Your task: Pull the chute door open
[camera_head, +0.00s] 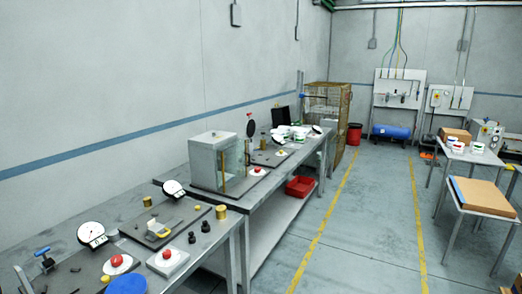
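I cannot pick out a chute door with certainty. A pale box-shaped cabinet (208,162) with a clear, glass-like front stands on the long grey bench along the left wall. A thin yellow upright shows at its front. Whether this cabinet has a chute or a door that is open or shut is too small to tell. Neither of my grippers is in view.
Dial gauges (91,234), red knobs and small weights lie on the near bench (210,256). A red bin (299,186) sits on the lower shelf. A wire cage (328,100) stands at the back. The floor (345,240) between the benches and right-hand tables is clear.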

